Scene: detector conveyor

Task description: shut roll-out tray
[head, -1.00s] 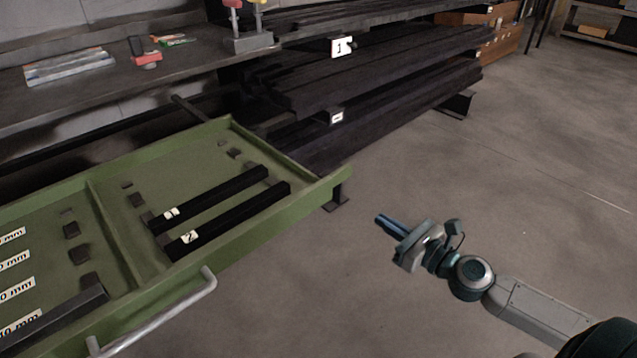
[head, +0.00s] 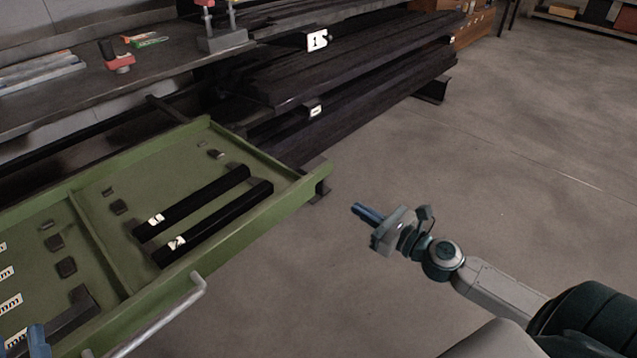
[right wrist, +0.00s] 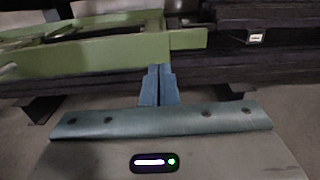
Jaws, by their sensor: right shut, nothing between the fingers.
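The green roll-out tray (head: 262,226) is pulled out from under the workbench at the left of the head view. It holds black bars with white number labels, and a grey handle bar (head: 165,322) runs along its front. In the right wrist view the tray (right wrist: 100,55) lies ahead, at the top left. My right gripper (head: 357,209) is shut and empty, out over the floor to the right of the tray's corner and apart from it. Its closed fingers show in the right wrist view (right wrist: 160,84). A blue part of my left gripper (head: 38,340) shows at the bottom left; its fingers are largely cut off.
The workbench (head: 120,88) above the tray carries a red-and-black tool (head: 116,57) and a clamp-like stand (head: 222,38). A rack of long dark bars (head: 350,75) stands behind the tray. The concrete floor (head: 480,180) to the right is clear.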

